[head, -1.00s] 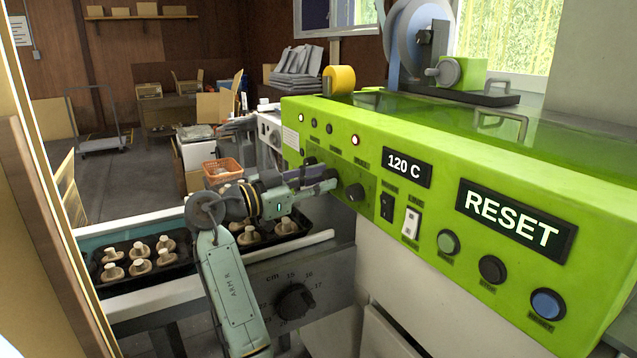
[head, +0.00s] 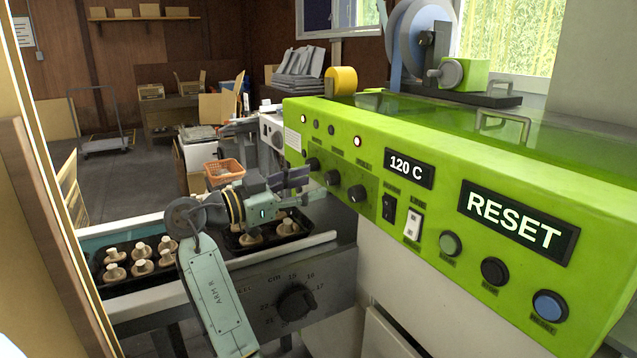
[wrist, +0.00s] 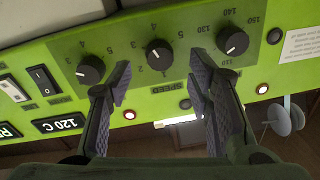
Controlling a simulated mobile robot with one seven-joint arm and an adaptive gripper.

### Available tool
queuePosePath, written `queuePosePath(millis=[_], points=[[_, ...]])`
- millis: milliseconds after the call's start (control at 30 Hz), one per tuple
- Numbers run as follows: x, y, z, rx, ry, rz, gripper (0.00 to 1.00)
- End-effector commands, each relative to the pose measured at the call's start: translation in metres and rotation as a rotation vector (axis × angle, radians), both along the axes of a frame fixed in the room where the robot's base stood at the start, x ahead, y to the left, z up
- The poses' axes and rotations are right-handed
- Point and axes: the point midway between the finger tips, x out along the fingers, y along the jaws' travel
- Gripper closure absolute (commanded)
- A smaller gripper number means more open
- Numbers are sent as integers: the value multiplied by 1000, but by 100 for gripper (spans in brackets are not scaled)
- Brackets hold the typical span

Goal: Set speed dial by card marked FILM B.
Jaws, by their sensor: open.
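The speed dial (head: 333,177) is the middle of three black knobs on the green machine's front. In the wrist view, the speed dial (wrist: 159,53) shows inverted above the word SPEED, numbers around it. Its white pointer is visible, but I cannot tell its exact setting. My gripper (head: 303,179) is off the panel, to the left of the speed dial. In the wrist view my gripper (wrist: 160,72) is open and empty, its fingers spread to either side below the dial. A white card (head: 292,141) is on the panel's left end; its print is unreadable.
A temperature knob (wrist: 232,42) and another knob (wrist: 91,69) flank the speed dial closely. Switches and push buttons (head: 492,271) line the panel to the right. A mushroom tray (head: 180,262) lies below my arm. A centimetre knob (head: 297,301) is on the lower grey plate.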

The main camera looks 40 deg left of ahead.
Motion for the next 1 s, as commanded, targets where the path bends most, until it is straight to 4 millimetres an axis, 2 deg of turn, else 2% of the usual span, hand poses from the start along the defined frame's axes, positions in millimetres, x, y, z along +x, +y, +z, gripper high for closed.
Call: queuePosePath(millis=[33, 200, 400, 567, 833, 1000], points=[[-12, 5, 0, 0, -1, 4, 53], [-46, 17, -2, 0, -1, 3, 53], [-72, 26, -3, 0, 0, 0, 53], [-79, 28, -3, 0, 0, 0, 53], [-79, 28, -3, 0, 1, 0, 53], [-75, 31, 8, -48, 28, -16, 53]])
